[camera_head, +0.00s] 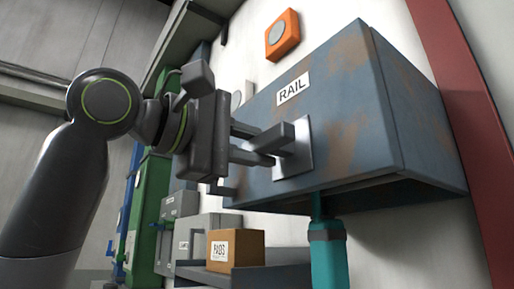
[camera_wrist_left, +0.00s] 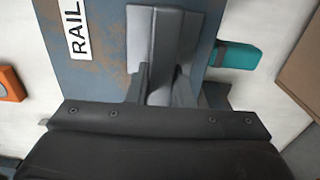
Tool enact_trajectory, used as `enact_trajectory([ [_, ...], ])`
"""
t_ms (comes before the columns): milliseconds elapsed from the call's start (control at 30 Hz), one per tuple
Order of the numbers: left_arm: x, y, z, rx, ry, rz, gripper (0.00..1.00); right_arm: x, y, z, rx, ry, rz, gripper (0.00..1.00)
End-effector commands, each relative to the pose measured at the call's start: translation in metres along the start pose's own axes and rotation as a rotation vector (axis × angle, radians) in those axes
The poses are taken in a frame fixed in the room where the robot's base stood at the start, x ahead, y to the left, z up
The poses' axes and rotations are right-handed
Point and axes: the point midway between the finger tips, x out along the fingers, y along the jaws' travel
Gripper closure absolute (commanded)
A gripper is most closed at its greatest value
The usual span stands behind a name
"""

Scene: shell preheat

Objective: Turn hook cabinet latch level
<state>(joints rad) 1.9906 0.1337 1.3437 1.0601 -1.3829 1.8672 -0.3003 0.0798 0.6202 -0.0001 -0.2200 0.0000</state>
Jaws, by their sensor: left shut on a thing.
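The blue-grey, rust-stained cabinet (camera_head: 360,110) is mounted on the wall and carries a label reading RAIL (camera_head: 293,88). Its grey latch handle (camera_head: 285,137) stands out from a light metal plate (camera_head: 305,155) on the front face. My left gripper (camera_head: 262,146) reaches in from the left and is shut on the latch handle. The cabinet also shows in the wrist view (camera_wrist_left: 100,85). My right gripper is in neither view.
An orange box with a round grey face (camera_head: 283,35) is on the wall above the cabinet. A teal-handled object (camera_head: 327,255) hangs below it. A box marked PADS (camera_head: 235,250) stands on a shelf at lower left. A red post (camera_head: 455,90) is at right.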

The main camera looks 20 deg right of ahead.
Motion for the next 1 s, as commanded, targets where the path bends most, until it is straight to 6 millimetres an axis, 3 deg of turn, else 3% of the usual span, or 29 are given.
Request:
enact_trajectory([
  [200, 0.000, 0.000, -0.001, -0.003, 0.000, -0.001, 1.00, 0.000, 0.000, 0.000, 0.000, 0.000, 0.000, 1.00],
  [233, 0.000, 0.000, -0.001, -0.003, 0.000, -0.001, 0.76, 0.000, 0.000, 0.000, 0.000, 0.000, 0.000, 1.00],
  [367, 0.000, 0.000, 0.000, -0.002, 0.000, -0.001, 0.59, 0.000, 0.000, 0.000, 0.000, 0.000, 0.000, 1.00],
  [833, -0.001, -0.001, 0.000, 0.000, 0.000, -0.001, 0.58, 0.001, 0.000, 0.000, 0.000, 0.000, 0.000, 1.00],
  [1000, -0.015, -0.002, -0.001, 0.001, 0.002, 0.002, 0.58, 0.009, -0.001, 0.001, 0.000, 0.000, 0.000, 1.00],
])
